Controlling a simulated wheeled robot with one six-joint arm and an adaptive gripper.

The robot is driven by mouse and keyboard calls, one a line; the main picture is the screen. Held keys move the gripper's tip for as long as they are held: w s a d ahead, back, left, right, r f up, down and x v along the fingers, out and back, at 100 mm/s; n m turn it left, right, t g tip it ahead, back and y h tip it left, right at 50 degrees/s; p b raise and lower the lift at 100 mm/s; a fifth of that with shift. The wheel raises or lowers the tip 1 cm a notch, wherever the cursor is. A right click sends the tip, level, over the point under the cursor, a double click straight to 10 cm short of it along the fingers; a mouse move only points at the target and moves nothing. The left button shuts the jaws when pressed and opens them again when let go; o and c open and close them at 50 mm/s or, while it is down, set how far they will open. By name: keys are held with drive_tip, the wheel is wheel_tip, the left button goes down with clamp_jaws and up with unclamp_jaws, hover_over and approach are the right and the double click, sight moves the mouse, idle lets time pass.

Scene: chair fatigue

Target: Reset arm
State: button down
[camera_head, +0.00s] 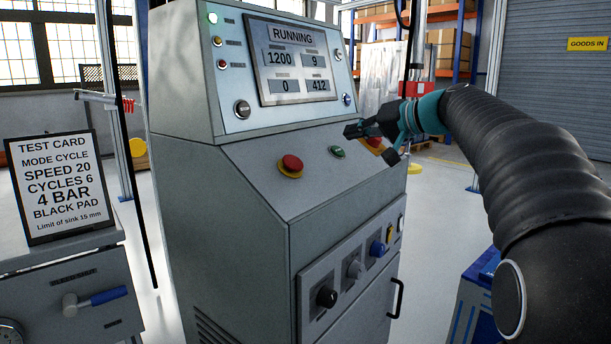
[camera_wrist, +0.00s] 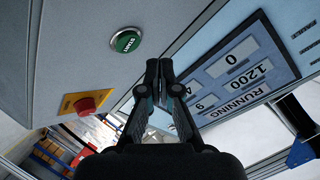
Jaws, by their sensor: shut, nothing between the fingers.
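My gripper (camera_head: 352,131) is shut and empty, held in front of the grey control cabinet's sloped panel. In the wrist view its fingertips (camera_wrist: 159,68) are together, with the green START button (camera_wrist: 126,40) just to their left. The green button also shows in the head view (camera_head: 337,151), apart from and below the fingertips. My arm reaches in from the right. The cabinet display (camera_head: 295,61) reads RUNNING, 1200, 9, 0 and 412. A green lamp (camera_head: 212,18) at its top left is lit.
A red mushroom button (camera_head: 291,164) sits on a yellow plate on the slope; another is partly hidden behind my gripper. Knobs (camera_head: 326,296) line the lower front. A test card (camera_head: 60,186) stands at left. Open floor (camera_head: 440,215) lies right of the cabinet.

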drive_tip(key=s+a+f+g+h+p, duration=0.2)
drive_tip(key=s+f, duration=0.3)
drive_tip(key=s, duration=0.3)
drive_tip(key=s+a+f+g+h+p, duration=0.1)
drive_tip(key=s+a+f+h, duration=0.2)
drive_tip(key=s, duration=0.6)
drive_tip(key=s+d+f+g+h+p, duration=0.1)
drive_tip(key=s+d+f+h, duration=0.1)
drive_tip(key=s+f, duration=0.6)
drive_tip(key=s+d+f+g+h+p, duration=0.1)
drive_tip(key=s+d+f+h+p, duration=0.1)
drive_tip(key=s+f, duration=0.7)
drive_tip(key=s+d+h, duration=0.1)
drive_tip(key=s, duration=0.2)
drive_tip(key=shift+n+p, duration=0.3)
drive_tip(key=shift+n, duration=0.1)
